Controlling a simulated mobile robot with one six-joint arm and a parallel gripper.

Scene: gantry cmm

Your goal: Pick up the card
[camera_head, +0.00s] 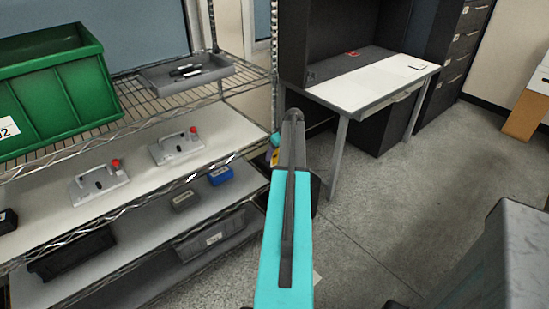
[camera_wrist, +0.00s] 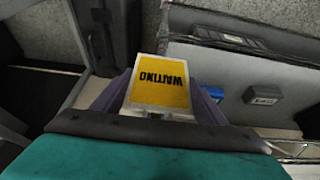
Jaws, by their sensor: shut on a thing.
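The card (camera_wrist: 160,85) is yellow with a pale border and the word WAITING, upside down in the wrist view. It stands between the purple fingers of my gripper (camera_wrist: 160,104), which is shut on it. Its lower edge is hidden behind my wrist. In the head view, my gripper (camera_head: 275,148) is at the far end of my teal arm, close to the right end of the wire shelf. Only a small yellow patch of the card (camera_head: 275,157) shows there, and my arm hides the rest.
The wire shelf (camera_head: 140,112) at left carries a green bin (camera_head: 55,95), a grey tray (camera_head: 165,80) with pens, and small boxes, including a blue one (camera_head: 221,175). A desk (camera_head: 365,85) stands at the back. Open floor (camera_head: 385,200) lies right of my arm.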

